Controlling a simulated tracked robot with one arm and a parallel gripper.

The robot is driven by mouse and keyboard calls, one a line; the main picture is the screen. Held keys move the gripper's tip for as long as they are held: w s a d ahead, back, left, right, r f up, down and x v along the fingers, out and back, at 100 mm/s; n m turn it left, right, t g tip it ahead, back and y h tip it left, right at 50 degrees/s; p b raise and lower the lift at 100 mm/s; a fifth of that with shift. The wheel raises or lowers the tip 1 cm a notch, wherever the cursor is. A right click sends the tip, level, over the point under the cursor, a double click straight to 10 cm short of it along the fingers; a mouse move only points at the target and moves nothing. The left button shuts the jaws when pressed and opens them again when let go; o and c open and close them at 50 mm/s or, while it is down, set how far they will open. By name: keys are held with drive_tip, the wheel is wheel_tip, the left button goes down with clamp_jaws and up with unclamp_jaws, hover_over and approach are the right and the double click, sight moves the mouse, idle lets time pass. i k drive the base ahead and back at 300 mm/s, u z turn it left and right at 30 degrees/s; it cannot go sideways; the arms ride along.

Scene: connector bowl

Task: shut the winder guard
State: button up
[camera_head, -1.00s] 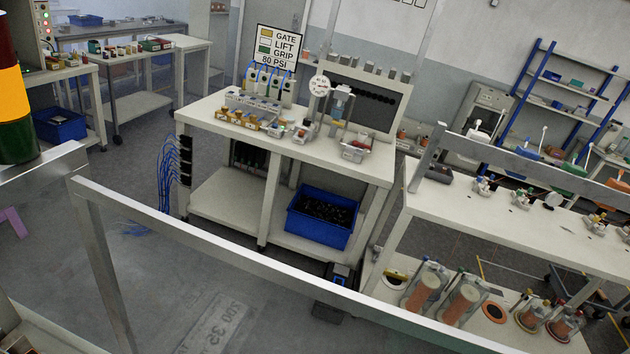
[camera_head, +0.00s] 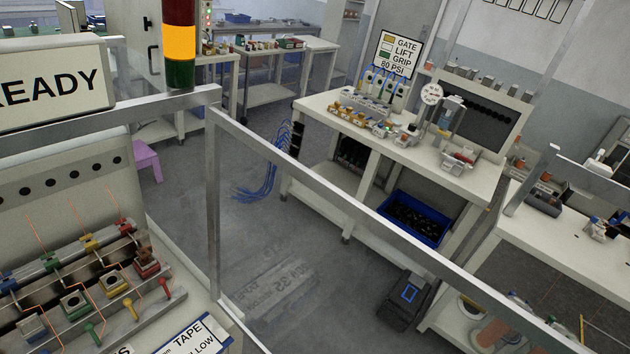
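My gripper is not in view. I cannot tell for certain which thing is the winder guard. A bare metal rail frame (camera_head: 345,207) crosses the foreground, with a post (camera_head: 213,185) at its left end. At the left, a bench holds a row of coloured clamp-like fixtures (camera_head: 75,300) with thin orange strands above them. Part of a lower shelf with orange, round items (camera_head: 495,333) shows at the bottom right, partly hidden by the rail.
A READY sign (camera_head: 50,85) and a stack light (camera_head: 180,45) stand at the left. Beyond the rail is a workbench (camera_head: 325,107) with valves, a gauge (camera_head: 431,94) and a blue bin (camera_head: 415,218) below. A dark foot-pedal-like box (camera_head: 405,298) lies on the floor. Grey floor (camera_head: 285,250) is open between.

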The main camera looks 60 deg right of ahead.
sight(549, 340)
drive_tip(key=u, duration=1.55)
drive_tip(key=k, duration=2.35)
drive_tip(key=z, duration=1.2)
drive_tip(key=i, duration=1)
